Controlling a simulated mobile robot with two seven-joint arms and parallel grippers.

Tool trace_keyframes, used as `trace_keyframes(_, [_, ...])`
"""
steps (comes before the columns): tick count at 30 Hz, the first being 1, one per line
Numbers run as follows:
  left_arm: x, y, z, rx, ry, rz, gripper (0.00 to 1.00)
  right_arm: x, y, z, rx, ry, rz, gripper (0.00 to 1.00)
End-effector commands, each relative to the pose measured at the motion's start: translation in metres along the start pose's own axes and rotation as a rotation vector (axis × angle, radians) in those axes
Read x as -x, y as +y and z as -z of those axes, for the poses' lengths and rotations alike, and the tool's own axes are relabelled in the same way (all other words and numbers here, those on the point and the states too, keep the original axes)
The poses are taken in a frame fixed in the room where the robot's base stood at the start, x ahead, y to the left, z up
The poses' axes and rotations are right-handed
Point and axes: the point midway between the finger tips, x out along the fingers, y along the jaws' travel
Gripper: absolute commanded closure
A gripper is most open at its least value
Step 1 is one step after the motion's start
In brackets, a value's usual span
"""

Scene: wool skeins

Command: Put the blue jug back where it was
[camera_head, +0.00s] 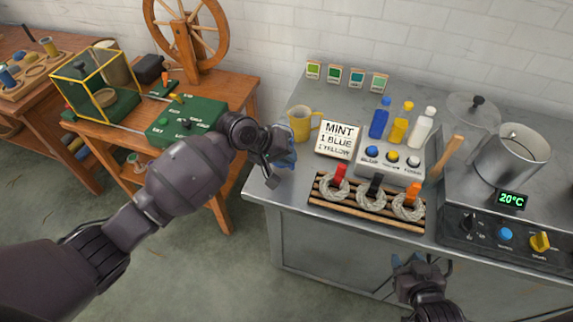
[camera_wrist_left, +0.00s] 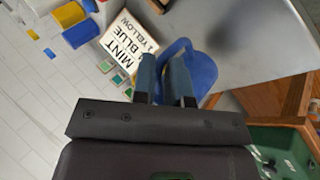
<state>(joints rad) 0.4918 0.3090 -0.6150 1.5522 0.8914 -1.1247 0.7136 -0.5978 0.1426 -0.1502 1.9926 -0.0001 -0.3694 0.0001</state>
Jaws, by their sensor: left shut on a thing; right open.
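The blue jug (camera_wrist_left: 203,72) is in my left gripper (camera_wrist_left: 168,65), whose fingers are closed on its handle side. In the head view the blue jug (camera_head: 289,158) shows only in part behind my left gripper (camera_head: 277,150), at the left end of the steel counter. I cannot tell whether the jug touches the counter. A yellow jug (camera_head: 300,124) stands just behind it, left of the white sign reading MINT, 1 BLUE, 1 YELLOW (camera_head: 338,139). My right gripper (camera_head: 418,268) is open and empty in front of the counter.
A wooden rack (camera_head: 367,208) with several wool skeins lies along the counter's front. Blue, yellow and white bottles (camera_head: 400,124) stand on a dispenser behind it. A steel pot (camera_head: 510,158) is at right. The wooden table (camera_head: 215,93) at left is separated by a gap.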

Motion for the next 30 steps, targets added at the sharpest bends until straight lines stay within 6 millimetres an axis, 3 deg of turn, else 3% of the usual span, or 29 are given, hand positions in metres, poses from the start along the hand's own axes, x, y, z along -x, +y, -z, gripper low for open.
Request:
trace_keyframes(9, [-0.028,-0.023,-0.007,0.002,0.0,0.0,1.0,-0.001,0.0,-0.007,0.0,-0.007,-0.001,0.57])
trace_keyframes(20, [-0.03,-0.025,-0.008,0.0,0.001,-0.001,1.0,0.0,0.0,-0.011,-0.001,-0.014,-0.001,0.57])
trace_keyframes(21, [-0.031,-0.025,-0.008,0.001,0.0,0.0,0.84,0.0,0.0,-0.011,-0.001,-0.014,-0.001,0.57])
trace_keyframes(25, [-0.03,-0.025,-0.008,0.001,0.0,0.0,0.64,0.0,0.0,-0.01,-0.001,-0.013,-0.001,0.57])
trace_keyframes(30, [-0.03,-0.025,-0.008,0.001,0.0,0.001,0.6,-0.001,0.0,-0.008,0.0,-0.009,-0.001,0.57])
